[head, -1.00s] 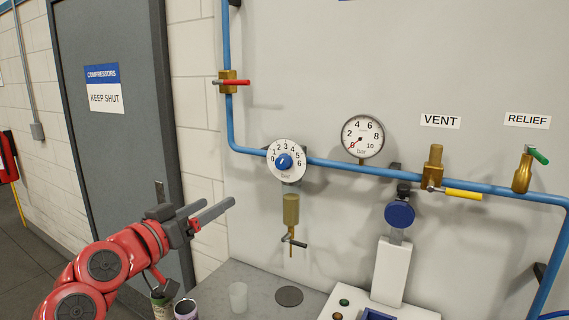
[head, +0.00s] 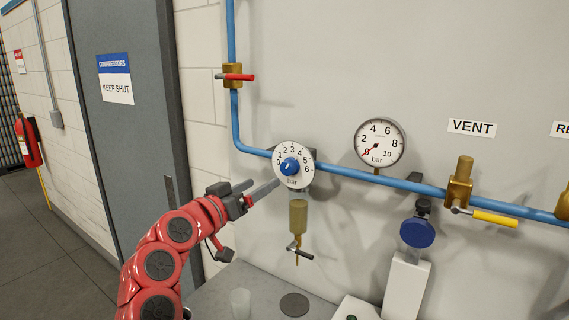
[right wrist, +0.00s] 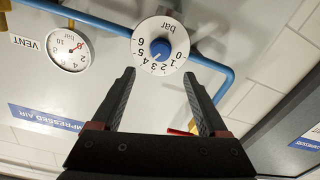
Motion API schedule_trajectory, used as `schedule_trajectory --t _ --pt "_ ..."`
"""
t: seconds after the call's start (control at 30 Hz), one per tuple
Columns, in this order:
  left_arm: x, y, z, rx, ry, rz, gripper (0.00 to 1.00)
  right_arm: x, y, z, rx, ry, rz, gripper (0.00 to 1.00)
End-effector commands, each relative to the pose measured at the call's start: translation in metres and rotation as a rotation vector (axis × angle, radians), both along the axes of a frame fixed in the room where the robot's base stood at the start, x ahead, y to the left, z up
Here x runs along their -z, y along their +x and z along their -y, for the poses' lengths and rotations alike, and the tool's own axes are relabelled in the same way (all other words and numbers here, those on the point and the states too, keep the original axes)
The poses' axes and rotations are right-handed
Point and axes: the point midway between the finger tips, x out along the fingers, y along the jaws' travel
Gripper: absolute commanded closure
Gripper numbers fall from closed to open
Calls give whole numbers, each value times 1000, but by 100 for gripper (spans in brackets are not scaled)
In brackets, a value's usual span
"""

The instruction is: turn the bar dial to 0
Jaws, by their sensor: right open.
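The bar dial (head: 294,178) is a round white plate numbered 0 to 6 with a blue knob (head: 290,166), on the blue pipe. In the right wrist view the dial (right wrist: 178,31) appears upside down, and a pale mark on its blue knob (right wrist: 160,49) seems to point around 3 to 4; I cannot read it exactly. My right gripper (head: 264,187) is open and empty, just left of and below the dial in the head view. In the right wrist view its spread fingers (right wrist: 158,76) frame the space below the knob, apart from it. My left gripper is not in view.
A bar gauge (head: 380,144) with a red needle near 0 is right of the dial. A brass filter (head: 298,216) hangs below the dial. A red-handled valve (head: 233,77) is above left, and a yellow-handled vent valve (head: 459,185) is at right. A clear cup (head: 240,303) stands on the bench.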

Motion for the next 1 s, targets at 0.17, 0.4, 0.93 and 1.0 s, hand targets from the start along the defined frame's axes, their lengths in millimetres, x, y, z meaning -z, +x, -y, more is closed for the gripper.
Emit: schedule_trajectory --t 0.17,0.4,0.93,1.0 --pt "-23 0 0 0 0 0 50 -4 38 24 2 -4 -4 23" --pt "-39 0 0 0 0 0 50 -2 76 48 2 -3 -5 23" --pt "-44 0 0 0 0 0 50 1 92 57 -2 -1 -2 28" --pt "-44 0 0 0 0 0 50 1 92 57 -2 -1 -2 41"
